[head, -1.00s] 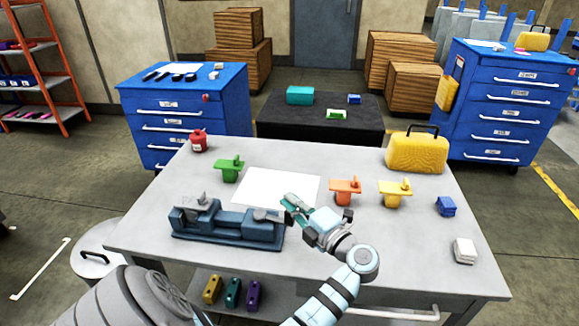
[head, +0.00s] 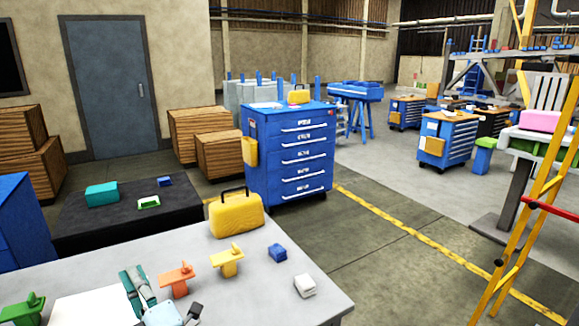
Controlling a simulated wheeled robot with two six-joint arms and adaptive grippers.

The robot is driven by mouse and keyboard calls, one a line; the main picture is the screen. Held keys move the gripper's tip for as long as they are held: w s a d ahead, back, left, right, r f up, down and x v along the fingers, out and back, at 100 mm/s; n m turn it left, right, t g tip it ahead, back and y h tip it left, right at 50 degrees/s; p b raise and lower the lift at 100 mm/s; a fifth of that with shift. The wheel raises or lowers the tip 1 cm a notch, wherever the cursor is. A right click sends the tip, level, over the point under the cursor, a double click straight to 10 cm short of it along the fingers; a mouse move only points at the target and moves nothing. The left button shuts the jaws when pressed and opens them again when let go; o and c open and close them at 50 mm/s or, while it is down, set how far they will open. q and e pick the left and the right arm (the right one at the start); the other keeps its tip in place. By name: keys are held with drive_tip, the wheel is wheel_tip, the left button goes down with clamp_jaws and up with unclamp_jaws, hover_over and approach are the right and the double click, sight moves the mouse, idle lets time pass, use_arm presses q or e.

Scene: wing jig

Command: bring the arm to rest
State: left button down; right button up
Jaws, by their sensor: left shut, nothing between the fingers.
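My left gripper (head: 137,284) shows at the bottom left of the head view, over the grey table (head: 318,294) beside a white sheet (head: 90,306). Its fingers look teal and are shut with nothing between them. An orange bracket-like part (head: 176,279) stands just to its right, apart from it as far as I can see. The rest of my left arm is cut off by the frame's lower edge. My right gripper is not in view.
A yellow bracket (head: 227,260), a blue block (head: 277,252), a white block (head: 305,285) and a yellow case (head: 236,214) stand on the table's right part. A green bracket (head: 22,309) is at left.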

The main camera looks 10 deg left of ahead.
use_arm(q)
drive_tip(key=w+d+m+t+h, duration=0.2)
drive_tip(key=d+m+t+h, duration=0.7)
drive_tip(key=m, duration=0.3)
drive_tip(key=s+d+f+m+g+h, duration=0.5)
drive_tip(key=d+f+m+g+h, duration=0.1)
drive_tip(key=d+f+m+h, duration=0.65)
drive_tip(key=s+a+f+m+g, duration=0.2)
drive_tip(key=s+f+m+g, duration=0.1)
drive_tip(key=s+f+g, duration=0.4)
drive_tip(key=s+a+f+g+y, duration=0.2)
drive_tip(key=s+a+f+g, duration=0.15)
drive_tip(key=s, duration=0.45)
drive_tip(key=s+a+f+g+y, duration=0.2)
drive_tip(key=s+a+f, duration=0.2)
drive_tip(key=s, duration=0.4)
wheel_tip(320, 180, down, 20)
drive_tip(key=s+a+f+g, duration=0.1)
drive_tip(key=s+a+g, duration=0.1)
drive_tip(key=s+f, duration=1.1)
drive_tip(key=s, duration=0.2)
drive_tip(key=shift+s+a+f+g, duration=0.15)
drive_tip(key=shift+s+f+g, duration=0.05)
drive_tip(key=shift+f+g, duration=0.2)
drive_tip(key=shift+n, duration=0.25)
